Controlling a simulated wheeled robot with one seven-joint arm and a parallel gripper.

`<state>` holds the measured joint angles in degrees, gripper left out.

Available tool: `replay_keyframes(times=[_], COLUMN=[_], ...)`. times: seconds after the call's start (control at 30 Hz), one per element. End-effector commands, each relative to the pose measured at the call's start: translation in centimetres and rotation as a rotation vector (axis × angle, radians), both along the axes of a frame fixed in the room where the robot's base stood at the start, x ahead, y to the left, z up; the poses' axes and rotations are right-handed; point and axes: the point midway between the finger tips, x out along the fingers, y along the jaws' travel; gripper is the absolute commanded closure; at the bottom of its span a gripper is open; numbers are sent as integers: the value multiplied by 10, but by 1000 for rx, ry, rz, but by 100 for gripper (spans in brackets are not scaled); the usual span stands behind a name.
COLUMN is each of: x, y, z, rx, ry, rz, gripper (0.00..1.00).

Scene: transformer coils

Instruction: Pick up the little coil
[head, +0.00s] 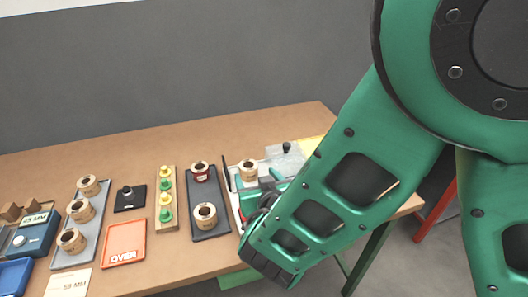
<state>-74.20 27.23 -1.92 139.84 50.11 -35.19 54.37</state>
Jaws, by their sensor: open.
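Several tan ring-shaped coils stand on the table. Two are on a dark tray (207,235): one with a red band (200,172) at the back and a plain one (205,215) in front. Three more coils (80,210) stand in a row on a grey tray (95,245) at the left. Another coil (248,170) shows beside my arm, near teal and black parts. I cannot tell from their size which is the little coil. My green arm covers the right side of the table, and my gripper is not clearly visible behind it.
A blue gauge box (33,237) is at the far left. The table's back strip (140,150) is clear.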

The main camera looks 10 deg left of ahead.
Motion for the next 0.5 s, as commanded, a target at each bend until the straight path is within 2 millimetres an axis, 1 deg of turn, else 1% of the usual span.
replay_keyframes(times=[0.03,0.1,0.27,0.37,0.5], x=[6,12,18,24,39], y=[3,6,10,15,26], z=[-3,-5,-9,-15,-26], rx=[0,0,-1,-1,-2], ry=[0,0,-2,-1,-1], rz=[-3,-2,-1,-1,-2], gripper=[34,34,34,34,34])
